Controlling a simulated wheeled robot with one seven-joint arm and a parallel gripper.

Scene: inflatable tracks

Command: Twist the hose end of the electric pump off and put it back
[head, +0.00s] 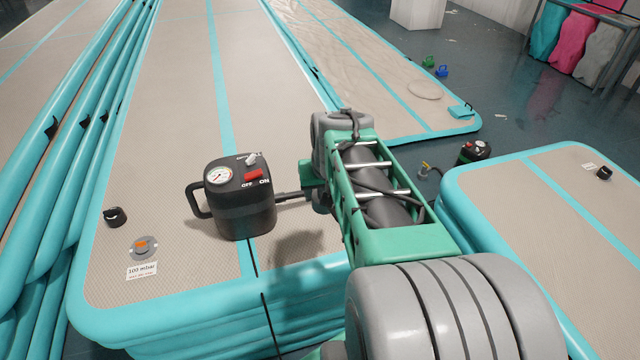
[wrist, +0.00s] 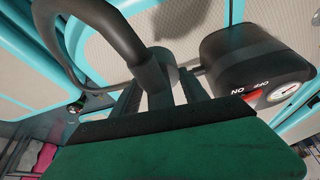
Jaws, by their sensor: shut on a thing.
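The electric pump (head: 240,205) is a black box with a side handle, a round gauge and a red switch marked OFF and ON. It stands upright on the beige track. It also shows upside down at the right of the wrist view (wrist: 245,60). My gripper (wrist: 163,82) is shut on the hose end (wrist: 157,72), a dark collar from which the thick black hose (wrist: 108,28) curves up and left. In the head view my arm hides most of the gripper and hose, just right of the pump. I cannot tell whether the hose end touches the pump's port.
The beige track (head: 170,190) has turquoise edges. A black valve cap (head: 115,217), an orange-centred valve (head: 143,247) and a 100 mbar label (head: 141,270) are left of the pump. Another inflated track (head: 560,205) lies at the right. The surface behind the pump is clear.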

